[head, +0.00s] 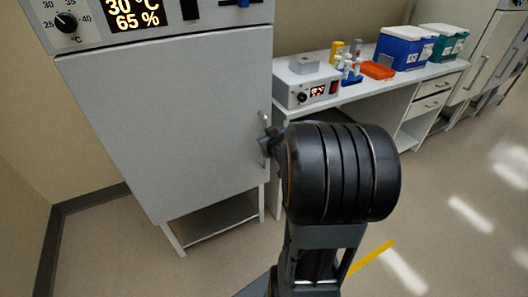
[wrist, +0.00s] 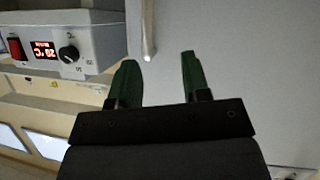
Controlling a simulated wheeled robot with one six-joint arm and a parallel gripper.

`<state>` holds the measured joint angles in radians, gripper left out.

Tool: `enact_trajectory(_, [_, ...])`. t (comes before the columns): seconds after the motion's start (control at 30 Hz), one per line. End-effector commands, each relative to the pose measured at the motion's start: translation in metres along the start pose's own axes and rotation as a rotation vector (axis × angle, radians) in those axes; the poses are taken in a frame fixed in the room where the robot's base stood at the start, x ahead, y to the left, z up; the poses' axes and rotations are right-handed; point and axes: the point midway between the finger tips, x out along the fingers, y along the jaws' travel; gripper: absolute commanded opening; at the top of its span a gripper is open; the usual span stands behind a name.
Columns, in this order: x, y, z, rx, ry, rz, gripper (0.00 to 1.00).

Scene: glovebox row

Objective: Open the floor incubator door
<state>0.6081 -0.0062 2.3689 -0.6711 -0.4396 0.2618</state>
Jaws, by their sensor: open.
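The floor incubator (head: 165,25) stands at the left of the head view, with a lit display reading 30 °C and 65 %. Its plain grey door (head: 165,120) looks shut. A slim vertical handle (head: 264,122) is at the door's right edge. My gripper (head: 267,143) is at the handle's lower part, mostly hidden behind my wrist. In the wrist view my gripper (wrist: 160,70) has its two green fingers apart with nothing between their lower parts. The handle's end (wrist: 148,52) shows between the fingertips, nearer the left one. I cannot tell whether they touch.
A grey heater box (head: 307,88) with a red display stands on the bench (head: 405,83) right of the incubator; it also shows in the wrist view (wrist: 70,45). Bottles, an orange tray (head: 377,70) and a blue cooler (head: 402,48) stand further along. The floor at right is clear.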

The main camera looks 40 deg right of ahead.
Motion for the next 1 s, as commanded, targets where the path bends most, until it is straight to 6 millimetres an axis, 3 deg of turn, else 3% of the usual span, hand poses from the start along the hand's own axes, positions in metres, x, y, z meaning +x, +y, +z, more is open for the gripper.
enact_trajectory(0.03, [0.017, 0.011, 0.028, 0.011, 0.051, -0.017, 0.43])
enact_trajectory(0.1, [0.026, 0.021, 0.046, 0.024, 0.138, -0.064, 0.43])
enact_trajectory(0.3, [0.031, 0.036, 0.088, 0.088, 0.33, -0.206, 0.43])
enact_trajectory(0.43, [0.026, 0.039, 0.104, 0.126, 0.406, -0.272, 0.43])
enact_trajectory(0.67, [0.031, 0.038, 0.107, 0.152, 0.458, -0.32, 0.43])
enact_trajectory(1.0, [0.085, 0.021, 0.078, 0.151, 0.46, -0.321, 0.43])
